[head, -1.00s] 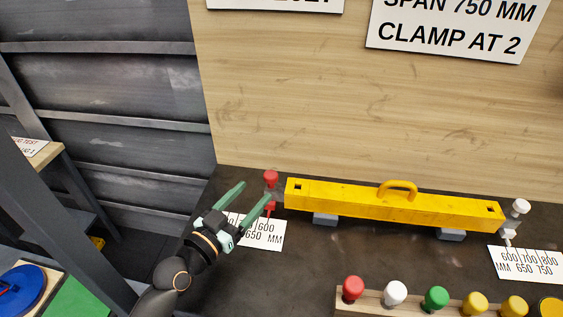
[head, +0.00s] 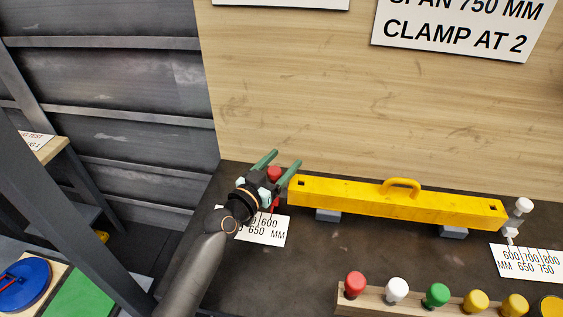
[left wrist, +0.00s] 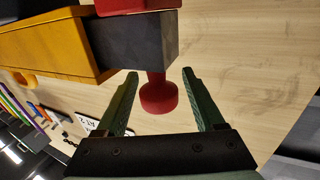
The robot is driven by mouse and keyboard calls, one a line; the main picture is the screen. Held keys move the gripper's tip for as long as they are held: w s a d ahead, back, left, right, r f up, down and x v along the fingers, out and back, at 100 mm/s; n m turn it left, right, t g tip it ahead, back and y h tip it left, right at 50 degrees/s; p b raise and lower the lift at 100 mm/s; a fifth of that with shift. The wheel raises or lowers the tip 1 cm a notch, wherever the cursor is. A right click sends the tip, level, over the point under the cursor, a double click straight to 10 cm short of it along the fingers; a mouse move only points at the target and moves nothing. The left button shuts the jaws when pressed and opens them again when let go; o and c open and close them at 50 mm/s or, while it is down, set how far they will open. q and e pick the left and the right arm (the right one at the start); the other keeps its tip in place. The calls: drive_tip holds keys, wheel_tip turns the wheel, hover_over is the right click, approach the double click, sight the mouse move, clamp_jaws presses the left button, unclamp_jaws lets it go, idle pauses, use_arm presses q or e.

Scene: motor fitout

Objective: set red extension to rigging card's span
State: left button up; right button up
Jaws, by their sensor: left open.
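The red extension's knob (head: 274,174) stands at the left end of the yellow beam (head: 395,203). In the left wrist view the red knob (left wrist: 158,96) sits between the fingers, with a dark block (left wrist: 135,48) and the yellow beam (left wrist: 50,45) beyond. My left gripper (head: 283,163) is open around the knob, with a gap to each finger. The rigging card (head: 455,28) on the back wall reads SPAN 750 MM, CLAMP AT 2. A scale card (head: 262,229) lies below the red extension, partly hidden by my arm. My right gripper is not in view.
A white-knobbed extension (head: 523,206) stands at the beam's right end above another scale card (head: 527,262). A wooden rack (head: 375,302) holds red, white, green and yellow knobs at the front. Grey blocks (head: 453,232) support the beam. The dark bench top between is clear.

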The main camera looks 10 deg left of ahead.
use_arm(q)
drive_tip(key=shift+c, duration=0.2)
clamp_jaws()
idle(1.1)
